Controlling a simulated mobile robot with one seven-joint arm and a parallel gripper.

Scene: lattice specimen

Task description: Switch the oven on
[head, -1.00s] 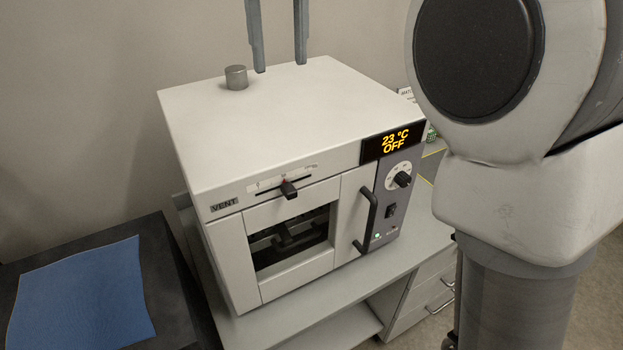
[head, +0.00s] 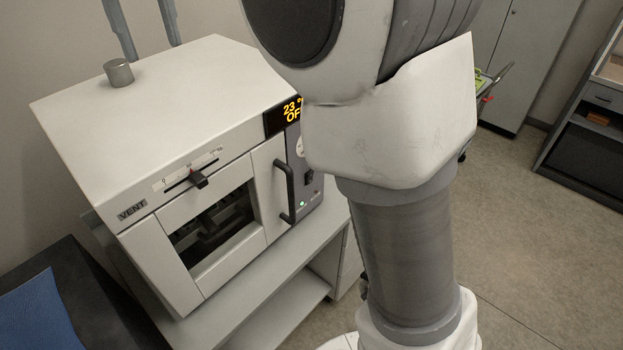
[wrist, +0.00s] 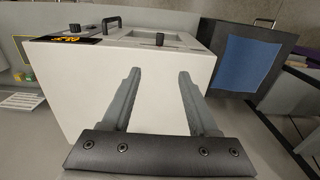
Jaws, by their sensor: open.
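The white oven (head: 150,105) stands on a bench, its door shut. Its display (head: 285,115) reads 23 degrees and OFF, partly cut off by my arm. The door handle (head: 287,190) is left of the panel. My gripper (head: 155,52) is open and empty behind or above the oven's far top edge. In the wrist view my gripper (wrist: 160,72) points across the oven's top (wrist: 150,85).
A metal vent cap (head: 118,73) rises from the oven's top. A vent slider (head: 198,179) is on its front. A blue mat (head: 35,315) lies on a dark surface at left. Open floor (head: 540,230) and a dark shelf (head: 595,125) are at right.

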